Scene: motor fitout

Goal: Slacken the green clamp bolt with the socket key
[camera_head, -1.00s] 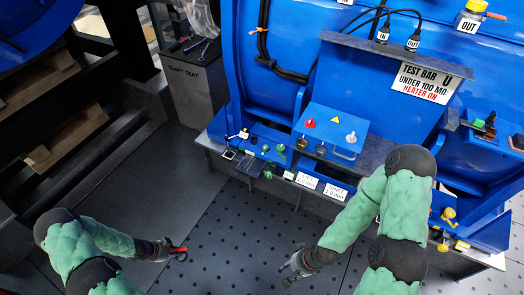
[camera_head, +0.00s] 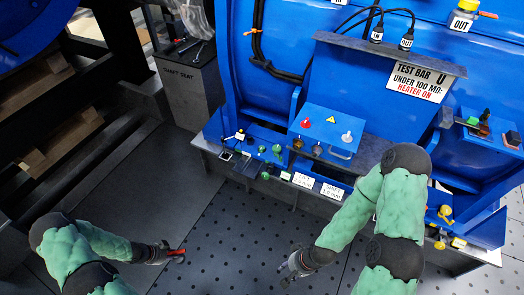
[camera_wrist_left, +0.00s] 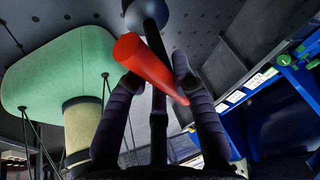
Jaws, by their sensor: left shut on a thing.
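My left gripper (camera_head: 172,253) is at the lower left, over the dark floor and apart from the blue machine. It is shut on a red-handled tool, seemingly the socket key (camera_head: 176,252). In the left wrist view the red handle (camera_wrist_left: 150,68) slants between the two dark fingers; I cannot make out its socket end. Several small green parts stand on the machine's front ledge, among them a green knob (camera_head: 277,149); I cannot tell which is the clamp bolt. My right gripper (camera_head: 291,272) is low over the dotted floor, its fingers too small to judge.
The blue machine (camera_head: 375,120) fills the back, with a ledge of knobs and white labels (camera_head: 303,180) along its front. A grey cabinet (camera_head: 185,85) with tools on top stands left of it. Dark racks with pallets are at the far left. The floor before the ledge is clear.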

